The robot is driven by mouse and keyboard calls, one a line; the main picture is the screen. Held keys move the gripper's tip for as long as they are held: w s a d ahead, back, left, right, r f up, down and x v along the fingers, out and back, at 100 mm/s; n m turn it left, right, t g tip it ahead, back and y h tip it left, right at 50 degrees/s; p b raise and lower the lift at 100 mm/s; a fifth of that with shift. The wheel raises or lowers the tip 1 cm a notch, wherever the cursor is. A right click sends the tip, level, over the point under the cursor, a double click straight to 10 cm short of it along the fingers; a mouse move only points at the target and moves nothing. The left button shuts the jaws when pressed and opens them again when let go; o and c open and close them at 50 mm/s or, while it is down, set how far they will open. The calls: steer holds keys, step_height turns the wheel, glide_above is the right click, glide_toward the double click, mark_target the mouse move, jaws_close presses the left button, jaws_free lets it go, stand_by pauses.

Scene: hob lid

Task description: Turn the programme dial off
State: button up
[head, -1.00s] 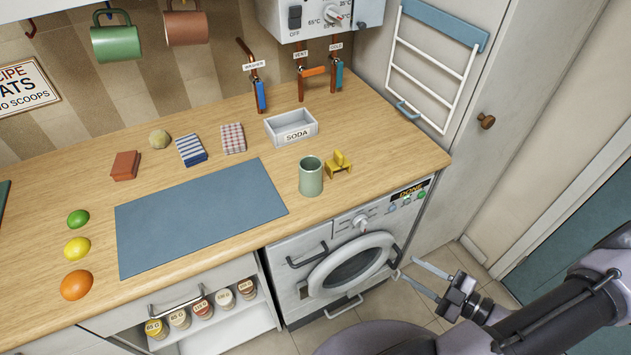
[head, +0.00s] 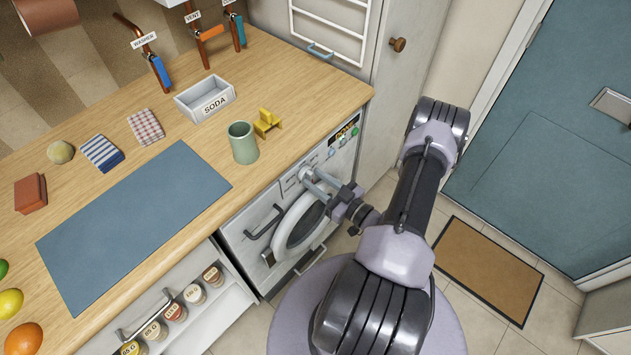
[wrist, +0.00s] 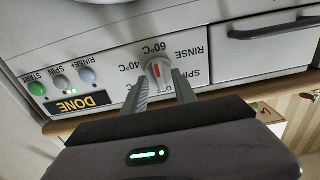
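The programme dial (wrist: 159,73) is a white knob with a red pointer mark on the washing machine's panel. Labels around it read 40°C, 60°C, RINSE and SPIN; the lowest label is partly hidden by my gripper. My gripper (wrist: 163,88) is open, with one finger on each side of the dial in the wrist view. I cannot tell whether the fingers touch it. In the head view the dial (head: 306,172) is partly behind my gripper (head: 310,178). The washing machine (head: 262,262) stands under the counter, its round door closed. Its display (wrist: 80,104) reads DONE.
Start, spin and rinse+ buttons (wrist: 61,82) sit beside the dial. A drawer handle (wrist: 274,28) is on the other side. The wooden counter (head: 310,85) above holds a green mug (head: 243,143) and a yellow stand (head: 267,123) near its edge.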

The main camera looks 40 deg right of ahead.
steer(key=shift+w, duration=0.2)
jaws_close()
steer(key=shift+n, duration=0.3)
